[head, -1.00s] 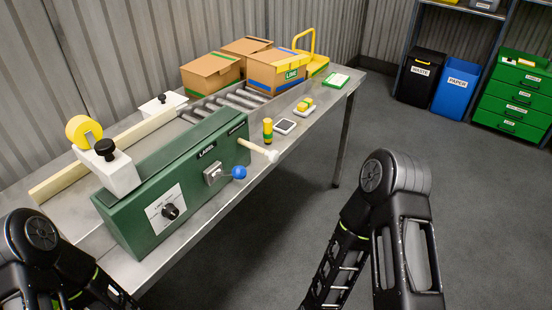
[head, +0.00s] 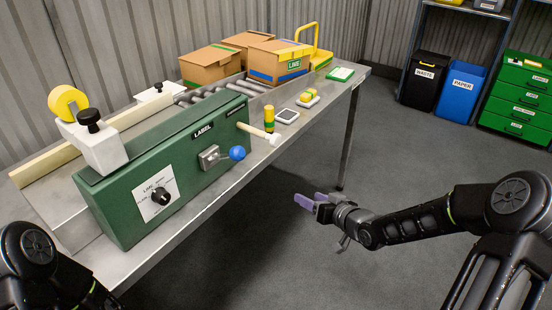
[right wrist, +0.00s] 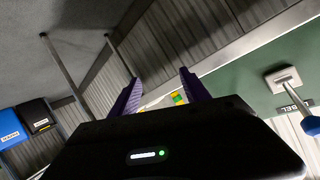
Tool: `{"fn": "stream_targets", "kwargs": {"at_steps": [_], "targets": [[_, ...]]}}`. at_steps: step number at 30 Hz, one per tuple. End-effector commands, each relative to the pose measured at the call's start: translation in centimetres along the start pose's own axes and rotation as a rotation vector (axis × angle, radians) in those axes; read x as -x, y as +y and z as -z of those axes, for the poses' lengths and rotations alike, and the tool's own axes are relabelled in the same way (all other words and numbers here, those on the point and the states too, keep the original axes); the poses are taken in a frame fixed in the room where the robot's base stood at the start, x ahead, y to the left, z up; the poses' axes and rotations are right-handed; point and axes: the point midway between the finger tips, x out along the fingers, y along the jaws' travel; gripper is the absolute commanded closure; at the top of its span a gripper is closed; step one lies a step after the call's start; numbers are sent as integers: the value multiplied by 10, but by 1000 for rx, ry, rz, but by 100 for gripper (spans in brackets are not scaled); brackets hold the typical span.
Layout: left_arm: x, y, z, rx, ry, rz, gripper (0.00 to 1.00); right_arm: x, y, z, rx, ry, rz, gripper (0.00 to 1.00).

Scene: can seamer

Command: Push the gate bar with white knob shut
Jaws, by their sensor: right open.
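The gate bar (head: 252,130) is a short pale rod with a white knob (head: 274,139) at its end. It juts out from the right end of the green labelling machine (head: 150,185), over the table's front side. My right gripper (head: 310,200) has purple fingers, is open and empty, and hangs over the floor in front of the table, below and right of the knob, well apart from it. In the right wrist view the open fingers (right wrist: 160,90) point toward the table area; I cannot make out the gate bar there. My left gripper is out of view; only my left arm shows.
A blue-knobbed lever (head: 237,153) sticks out of the machine's front, left of the gate bar. Boxes (head: 280,63) sit farther back. The floor before the table is clear.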

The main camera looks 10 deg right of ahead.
Motion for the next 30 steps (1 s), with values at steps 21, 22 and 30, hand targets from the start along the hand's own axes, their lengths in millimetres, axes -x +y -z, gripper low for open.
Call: {"fn": "stream_targets", "kwargs": {"at_steps": [21, 22, 30], "targets": [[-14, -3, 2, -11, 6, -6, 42, 38, -86, 144, 430, 309, 446, 45], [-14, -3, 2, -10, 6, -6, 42, 38, -86, 144, 430, 309, 446, 45], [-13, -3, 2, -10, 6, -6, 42, 22, -96, 147, 430, 310, 448, 45]]}}
